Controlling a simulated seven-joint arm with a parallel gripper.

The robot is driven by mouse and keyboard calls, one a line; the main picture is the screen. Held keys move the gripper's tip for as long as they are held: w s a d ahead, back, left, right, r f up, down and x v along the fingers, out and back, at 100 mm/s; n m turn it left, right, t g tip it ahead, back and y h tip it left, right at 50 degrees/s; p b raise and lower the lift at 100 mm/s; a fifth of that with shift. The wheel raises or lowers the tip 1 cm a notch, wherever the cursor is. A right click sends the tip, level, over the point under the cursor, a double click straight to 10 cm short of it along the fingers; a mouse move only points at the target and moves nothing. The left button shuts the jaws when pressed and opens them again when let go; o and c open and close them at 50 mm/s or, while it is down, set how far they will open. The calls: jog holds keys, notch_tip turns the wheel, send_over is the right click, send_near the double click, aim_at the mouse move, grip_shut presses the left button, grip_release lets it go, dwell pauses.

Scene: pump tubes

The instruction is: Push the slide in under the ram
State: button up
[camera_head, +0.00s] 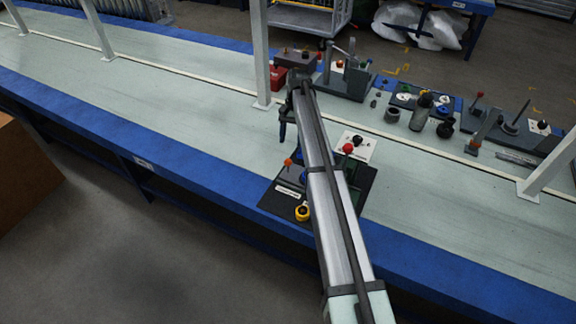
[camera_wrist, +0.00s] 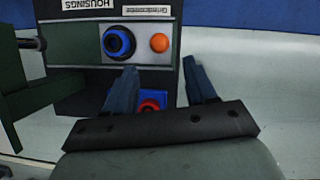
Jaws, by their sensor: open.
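My gripper (camera_head: 283,132) points down over the pale bench, just behind the dark work board (camera_head: 277,206). In the wrist view its two dark blue fingers (camera_wrist: 160,88) stand apart with nothing held between them. Beyond and between them a red ring with a blue surround (camera_wrist: 151,104) shows, partly hidden. A dark green frame (camera_wrist: 34,95) stands left of the fingers. I cannot tell which part is the slide or the ram; my arm covers part of the board in the head view.
A blue ring (camera_wrist: 119,42) and an orange knob (camera_wrist: 159,42) sit on a labelled panel. In the head view, a yellow ring (camera_head: 302,213) and a red knob (camera_head: 348,148) are near my arm. A bench post (camera_head: 261,60) stands behind the gripper. Bench left of it is clear.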

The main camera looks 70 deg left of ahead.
aim_at(288, 165)
jog(key=x, duration=1.1)
jog(key=shift+f, duration=0.15)
jog(key=shift+c, duration=0.2)
grip_shut()
